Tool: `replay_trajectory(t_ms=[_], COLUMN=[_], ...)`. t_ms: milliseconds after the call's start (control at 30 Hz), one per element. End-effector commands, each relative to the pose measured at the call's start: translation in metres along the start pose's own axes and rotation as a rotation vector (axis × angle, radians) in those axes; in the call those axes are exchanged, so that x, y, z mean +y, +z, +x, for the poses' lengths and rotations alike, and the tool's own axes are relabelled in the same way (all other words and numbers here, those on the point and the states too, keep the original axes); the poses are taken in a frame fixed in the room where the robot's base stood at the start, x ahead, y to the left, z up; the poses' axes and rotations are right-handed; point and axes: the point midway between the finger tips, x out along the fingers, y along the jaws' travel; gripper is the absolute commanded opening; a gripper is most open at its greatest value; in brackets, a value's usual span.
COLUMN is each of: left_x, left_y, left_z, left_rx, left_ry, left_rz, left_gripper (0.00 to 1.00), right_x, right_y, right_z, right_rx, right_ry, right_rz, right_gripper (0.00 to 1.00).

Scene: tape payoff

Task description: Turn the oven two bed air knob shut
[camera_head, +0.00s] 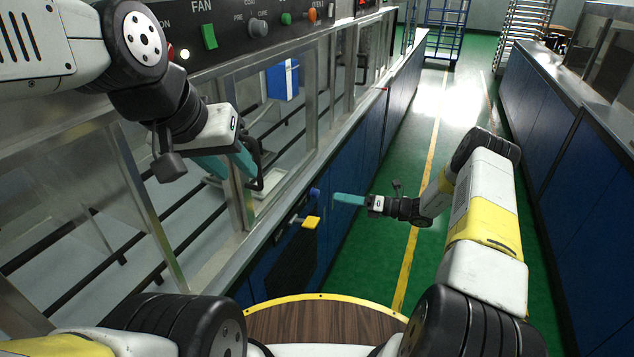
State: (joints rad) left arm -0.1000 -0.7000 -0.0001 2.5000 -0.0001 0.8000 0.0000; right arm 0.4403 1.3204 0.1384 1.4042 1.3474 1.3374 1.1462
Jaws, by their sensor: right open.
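A small blue knob (315,192) sits on the front of the blue cabinet below the oven's ledge. A yellow handle (311,222) sits just below it. I cannot read which is the bed air knob. My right gripper (338,198) is open, its teal finger pointing left at the blue knob, apparently a little short of it; the far finger is hidden. My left gripper (232,170) is up by the oven's glass front, teal fingers beside a black handle (261,168). I cannot tell whether it grips that handle.
A control panel with a green FAN switch (209,36) and a grey knob (258,28) runs along the top. A blue box (283,79) is behind the glass. The green aisle floor (467,110) is clear to the right, with blue cabinets (548,135) beyond.

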Motion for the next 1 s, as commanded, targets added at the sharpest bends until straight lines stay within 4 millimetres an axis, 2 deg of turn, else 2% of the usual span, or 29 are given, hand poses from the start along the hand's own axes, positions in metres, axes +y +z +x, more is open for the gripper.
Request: replay_trajectory(t_ms=[167, 400, 600, 967, 1000], left_x=[0.0, 0.0, 0.0, 0.0, 0.0], left_y=[0.0, 0.0, 0.0, 0.0, 0.0], left_z=[0.0, 0.0, 0.0, 0.0, 0.0], left_rx=[0.0, 0.0, 0.0, 0.0, 0.0], left_ry=[0.0, 0.0, 0.0, 0.0, 0.0], left_rz=[0.0, 0.0, 0.0, 0.0, 0.0], left_gripper=[0.36, 0.36, 0.36, 0.36, 0.36], right_x=[-0.008, -0.007, -0.008, -0.008, -0.008], right_y=[-0.005, -0.005, -0.004, -0.004, -0.004], right_z=[0.008, 0.047, 0.071, 0.077, 0.077], right_rx=[-0.03, -0.027, -0.027, -0.028, -0.028], right_ry=[-0.002, -0.001, -0.002, -0.004, -0.004], right_rz=[0.037, 0.035, 0.034, 0.034, 0.034], right_gripper=[0.49, 0.49, 0.49, 0.49, 0.44])
